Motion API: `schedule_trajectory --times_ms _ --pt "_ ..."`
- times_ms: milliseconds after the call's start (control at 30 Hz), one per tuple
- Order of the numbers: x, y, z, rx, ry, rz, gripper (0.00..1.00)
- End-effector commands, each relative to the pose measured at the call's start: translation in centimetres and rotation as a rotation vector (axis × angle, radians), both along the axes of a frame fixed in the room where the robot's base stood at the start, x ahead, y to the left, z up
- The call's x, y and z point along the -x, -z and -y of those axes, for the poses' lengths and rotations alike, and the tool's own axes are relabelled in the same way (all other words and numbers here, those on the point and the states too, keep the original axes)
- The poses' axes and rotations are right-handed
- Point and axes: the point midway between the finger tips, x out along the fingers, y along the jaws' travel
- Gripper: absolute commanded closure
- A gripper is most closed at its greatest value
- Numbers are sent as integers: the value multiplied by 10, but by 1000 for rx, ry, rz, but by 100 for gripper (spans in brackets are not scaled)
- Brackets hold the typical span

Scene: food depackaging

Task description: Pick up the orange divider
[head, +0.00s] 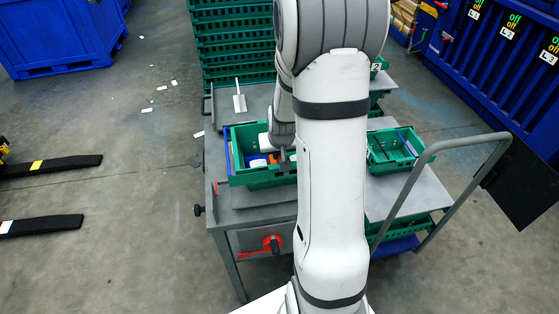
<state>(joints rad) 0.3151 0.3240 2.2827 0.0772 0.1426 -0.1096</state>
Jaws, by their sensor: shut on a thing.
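The green crate (262,181) stands on the grey worktable, its right part hidden behind my arm. An orange piece, the orange divider (274,158), shows small inside it, beside white and blue items (257,162). My gripper (284,158) reaches down into the crate at the divider and is shut on it. The fingertips are small and partly hidden, so the exact grip is unclear.
A second green crate (393,148) stands on a trolley to the right, with a curved grey handle (437,150) in front. Stacked green crates (233,40) rise behind the table. A white scraper-like tool (239,101) lies on the table's back part.

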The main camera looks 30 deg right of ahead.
Motion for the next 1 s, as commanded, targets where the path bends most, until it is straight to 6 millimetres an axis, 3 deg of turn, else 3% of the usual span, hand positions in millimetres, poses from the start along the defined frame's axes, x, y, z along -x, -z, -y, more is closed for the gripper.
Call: schedule_trajectory --times_ms 267,433,700,867,1000 --pt "0 -1 0 0 0 0 100" --pt "-1 -13 0 1 0 3 100" --pt "-1 -69 1 3 0 6 100" --pt "-1 -95 0 1 -1 3 100" --pt "-7 -115 -13 1 -28 0 100"
